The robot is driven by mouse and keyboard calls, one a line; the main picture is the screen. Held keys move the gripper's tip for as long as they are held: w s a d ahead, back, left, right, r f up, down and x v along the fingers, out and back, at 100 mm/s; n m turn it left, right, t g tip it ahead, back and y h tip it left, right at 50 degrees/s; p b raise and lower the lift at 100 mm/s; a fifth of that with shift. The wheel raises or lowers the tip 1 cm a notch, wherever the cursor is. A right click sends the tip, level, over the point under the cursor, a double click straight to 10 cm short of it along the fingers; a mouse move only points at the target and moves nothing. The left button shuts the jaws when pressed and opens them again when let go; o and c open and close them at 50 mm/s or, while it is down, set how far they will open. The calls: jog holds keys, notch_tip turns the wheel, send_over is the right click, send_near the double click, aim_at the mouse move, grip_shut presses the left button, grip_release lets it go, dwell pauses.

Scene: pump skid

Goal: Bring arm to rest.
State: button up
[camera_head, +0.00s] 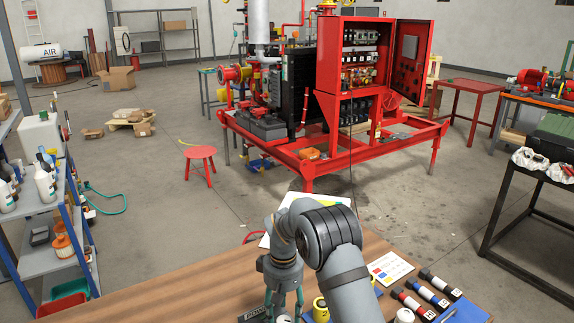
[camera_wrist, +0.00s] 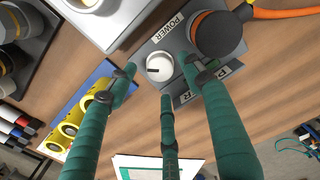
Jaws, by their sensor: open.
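My arm reaches over the wooden table (camera_head: 190,290) in the head view, bent, with my gripper (camera_head: 284,305) pointing down near the table's front part. In the wrist view, my gripper (camera_wrist: 163,82) shows green fingers spread apart, open, with nothing held between them. A round white knob (camera_wrist: 159,67) with a dark slot on a grey panel marked POWER (camera_wrist: 168,28) shows between the fingertips; I cannot tell whether they touch it. A large black and orange round part (camera_wrist: 217,34) with an orange cable sits beside the right finger.
Yellow cylinders (camera_wrist: 72,130) lie in a blue holder left of the fingers. A white box (camera_wrist: 105,15) stands close above. The red pump skid (camera_head: 335,163) stands beyond the table, with open floor between.

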aim_at(284, 320)
notch_tip(284, 320, down, 3)
jog(key=shift+f, duration=0.2)
jog(key=shift+r, duration=0.1)
